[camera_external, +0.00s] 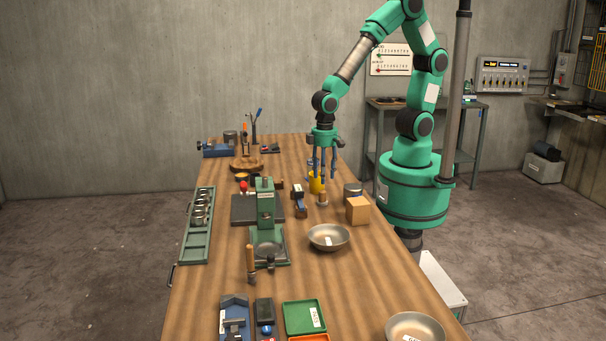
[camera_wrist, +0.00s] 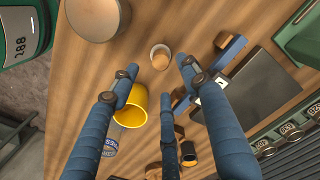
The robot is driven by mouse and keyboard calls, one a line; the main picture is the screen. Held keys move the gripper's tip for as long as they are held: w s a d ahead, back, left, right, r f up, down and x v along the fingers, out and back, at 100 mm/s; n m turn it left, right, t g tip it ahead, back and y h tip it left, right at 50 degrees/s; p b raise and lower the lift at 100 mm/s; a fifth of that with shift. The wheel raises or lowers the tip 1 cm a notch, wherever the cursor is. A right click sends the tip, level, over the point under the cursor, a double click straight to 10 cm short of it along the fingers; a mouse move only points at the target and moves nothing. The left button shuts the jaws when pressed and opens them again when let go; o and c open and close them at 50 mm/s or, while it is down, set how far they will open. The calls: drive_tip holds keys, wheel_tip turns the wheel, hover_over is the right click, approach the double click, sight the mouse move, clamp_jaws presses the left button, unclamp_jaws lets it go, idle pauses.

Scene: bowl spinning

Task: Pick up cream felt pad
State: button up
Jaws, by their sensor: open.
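My gripper (camera_external: 323,178) points down over the right side of the bench; its blue fingers are spread and hold nothing, as the wrist view (camera_wrist: 160,78) also shows. A small round pale piece with a tan wooden knob (camera_wrist: 160,56) stands on the bench just beyond the fingertips, roughly between the two outer ones. It also shows in the external view (camera_external: 322,198), below and in front of the gripper. It may be the cream felt pad, but I cannot tell for sure. No other cream pad is clear in either view.
A yellow mug (camera_wrist: 134,112) stands close by the left finger. A wooden block (camera_external: 358,210), a metal bowl (camera_external: 328,237) and a green press (camera_external: 266,218) are nearby. A blue-handled tool (camera_wrist: 222,62) lies to the right. Bare wood surrounds the knobbed piece.

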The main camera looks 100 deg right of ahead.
sight(323, 192)
drive_tip(key=shift+f, duration=2.1)
drive_tip(key=shift+b, duration=0.3)
drive_tip(key=shift+d+f+b, duration=0.1)
drive_tip(key=shift+f+b, duration=0.55)
drive_tip(key=shift+f, duration=2)
drive_tip(key=shift+c, duration=0.3)
drive_tip(key=c, duration=0.9)
drive_tip(key=shift+r, duration=0.1)
drive_tip(key=shift+c, duration=0.2)
drive_tip(key=shift+r+p, duration=1)
drive_tip(key=shift+r, duration=3.95)
